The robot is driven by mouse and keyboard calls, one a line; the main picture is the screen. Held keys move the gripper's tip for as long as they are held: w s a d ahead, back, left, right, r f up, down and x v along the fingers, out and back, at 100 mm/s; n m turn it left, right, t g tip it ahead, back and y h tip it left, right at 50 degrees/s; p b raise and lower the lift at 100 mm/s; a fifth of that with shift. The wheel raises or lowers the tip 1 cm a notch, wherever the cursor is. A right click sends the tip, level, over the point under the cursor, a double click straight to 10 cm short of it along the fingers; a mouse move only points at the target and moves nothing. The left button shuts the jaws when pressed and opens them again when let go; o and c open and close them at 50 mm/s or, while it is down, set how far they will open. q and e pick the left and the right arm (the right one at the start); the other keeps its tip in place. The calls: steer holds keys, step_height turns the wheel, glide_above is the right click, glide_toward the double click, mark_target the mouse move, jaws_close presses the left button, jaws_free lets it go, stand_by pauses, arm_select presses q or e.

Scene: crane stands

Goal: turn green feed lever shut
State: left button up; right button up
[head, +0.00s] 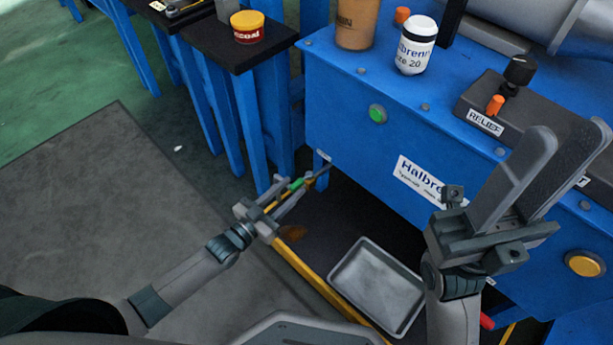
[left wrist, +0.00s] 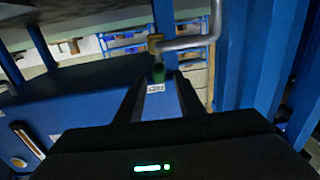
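The green feed lever (head: 296,184) shows as a small green grip low beside the blue machine's left end. In the left wrist view its green end (left wrist: 158,74) sits below a brass fitting (left wrist: 155,43) on a grey pipe. My left gripper (head: 298,190) is at the lever, with one finger on either side of the green grip. Its fingers look apart, with a gap beside the grip; contact is not clear. My right gripper (head: 562,145) is open and empty, raised in front of the machine.
The blue machine (head: 340,100) fills the right, with a black relief knob (head: 519,70) on top. A grey tray (head: 378,287) lies below on the floor. A dark-topped stand (head: 222,52) with a yellow-lidded tub (head: 247,27) is at the back left.

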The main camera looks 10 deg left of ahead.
mark_target(303, 178)
arm_select(q)
steer(key=b+x, duration=0.2)
steer(key=x, duration=0.5)
steer(key=shift+w+d, duration=0.15)
steer(key=shift+w, duration=0.1)
steer(key=shift+c, duration=0.3)
jaws_close()
